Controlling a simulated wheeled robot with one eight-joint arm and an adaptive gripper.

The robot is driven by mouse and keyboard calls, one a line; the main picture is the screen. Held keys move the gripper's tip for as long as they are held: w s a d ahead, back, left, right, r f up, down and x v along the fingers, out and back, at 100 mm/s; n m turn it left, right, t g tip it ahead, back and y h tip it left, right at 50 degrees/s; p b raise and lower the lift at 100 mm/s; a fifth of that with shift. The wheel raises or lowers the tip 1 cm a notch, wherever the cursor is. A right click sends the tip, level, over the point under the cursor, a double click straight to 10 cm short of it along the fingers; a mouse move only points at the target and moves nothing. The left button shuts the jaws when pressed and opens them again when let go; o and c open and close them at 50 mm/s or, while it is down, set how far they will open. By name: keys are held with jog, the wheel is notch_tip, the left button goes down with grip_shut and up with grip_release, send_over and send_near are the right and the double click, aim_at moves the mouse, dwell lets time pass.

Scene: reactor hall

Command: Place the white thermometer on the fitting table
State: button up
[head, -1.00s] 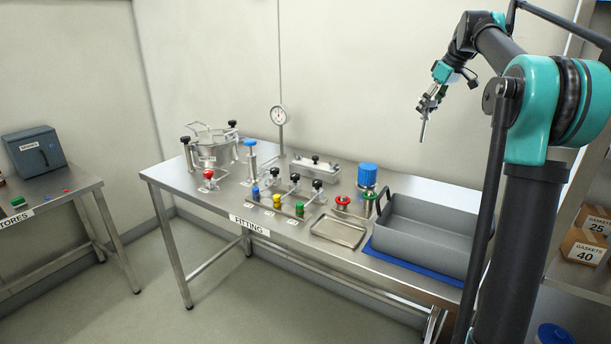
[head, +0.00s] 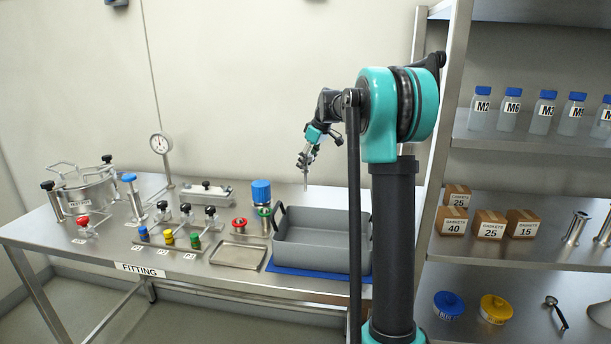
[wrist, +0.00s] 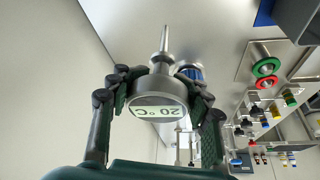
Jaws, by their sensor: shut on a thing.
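My gripper (head: 306,158) is shut on the thermometer (wrist: 158,98). In the wrist view the thermometer has a round metal head with a pale face reading 20 °C, between both fingers, and a thin metal probe. In the head view the probe (head: 306,181) points down, in the air above the back of the fitting table. The fitting table (head: 85,236) is a steel bench with a FITTING label on its front edge.
On the table stand a lidded pot (head: 88,192), a dial gauge (head: 160,145), coloured valves (head: 168,237), a blue-capped container (head: 261,194), a shallow metal tray (head: 238,256) and a grey bin (head: 318,249). Shelves (head: 520,160) with bottles and gasket boxes stand at right. Bare tabletop shows at front left.

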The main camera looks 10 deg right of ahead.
aim_at(308, 170)
jog(key=shift+f, duration=2.3)
jog(key=o, duration=1.3)
jog(key=shift+f, duration=0.1)
jog(key=v, duration=1.2)
jog(key=shift+a, duration=0.1)
